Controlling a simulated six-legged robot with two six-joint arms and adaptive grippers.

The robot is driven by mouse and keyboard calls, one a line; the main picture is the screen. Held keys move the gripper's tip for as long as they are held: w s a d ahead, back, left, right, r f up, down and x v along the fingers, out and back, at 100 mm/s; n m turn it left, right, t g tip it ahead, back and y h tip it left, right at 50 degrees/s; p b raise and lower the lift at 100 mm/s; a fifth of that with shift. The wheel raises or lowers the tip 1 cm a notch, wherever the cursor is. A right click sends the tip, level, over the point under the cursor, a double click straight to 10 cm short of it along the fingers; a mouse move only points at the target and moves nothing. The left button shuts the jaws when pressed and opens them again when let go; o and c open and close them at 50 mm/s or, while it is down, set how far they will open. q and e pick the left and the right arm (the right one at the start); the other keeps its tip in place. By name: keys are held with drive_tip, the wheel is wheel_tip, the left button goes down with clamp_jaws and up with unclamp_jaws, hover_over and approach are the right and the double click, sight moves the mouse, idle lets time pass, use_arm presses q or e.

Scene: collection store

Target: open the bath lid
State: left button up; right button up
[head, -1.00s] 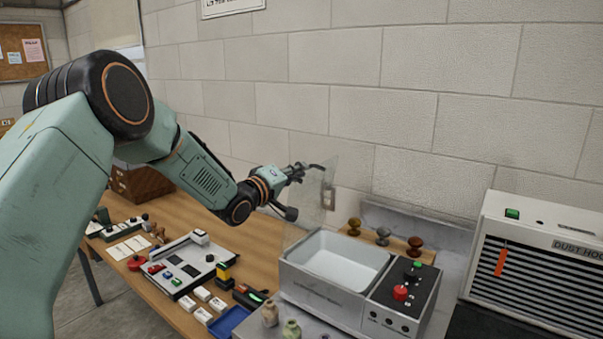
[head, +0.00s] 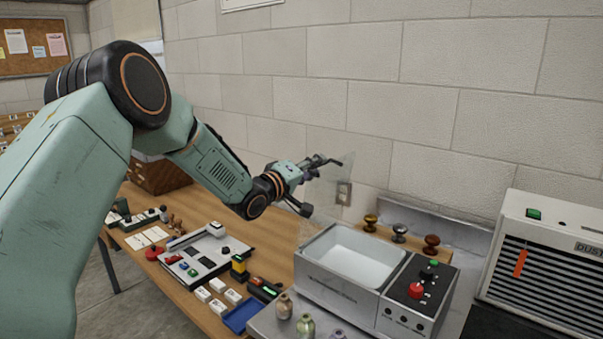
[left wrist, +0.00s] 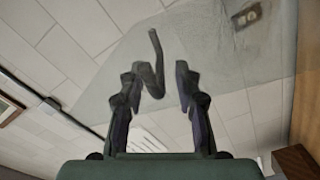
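The bath (head: 340,290) is a grey metal tank with a white basin, in the lower right of the head view. Its clear lid (head: 358,165) stands raised at the bath's far left side, so the basin lies uncovered. My left gripper (head: 312,184) is at the upper part of the lid. In the left wrist view the left gripper (left wrist: 158,88) has its fingers apart, with the dark bent lid handle (left wrist: 157,60) between them. Whether a finger touches the handle I cannot tell. The lid (left wrist: 215,60) spreads behind the fingers. My right gripper is not in view.
A control panel with a red knob (head: 416,291) adjoins the bath. Several stamps or knobs (head: 399,232) stand behind it. Small bottles (head: 284,306) stand in front. A dust hood (head: 545,265) is at right. A wooden table (head: 265,235) with small items lies left; the wall is close behind.

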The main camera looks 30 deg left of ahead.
use_arm(q)
drive_tip(key=s+a, duration=0.2)
drive_tip(key=s, duration=0.9)
drive_tip(key=shift+a, duration=0.2)
drive_tip(key=shift+s, duration=0.15)
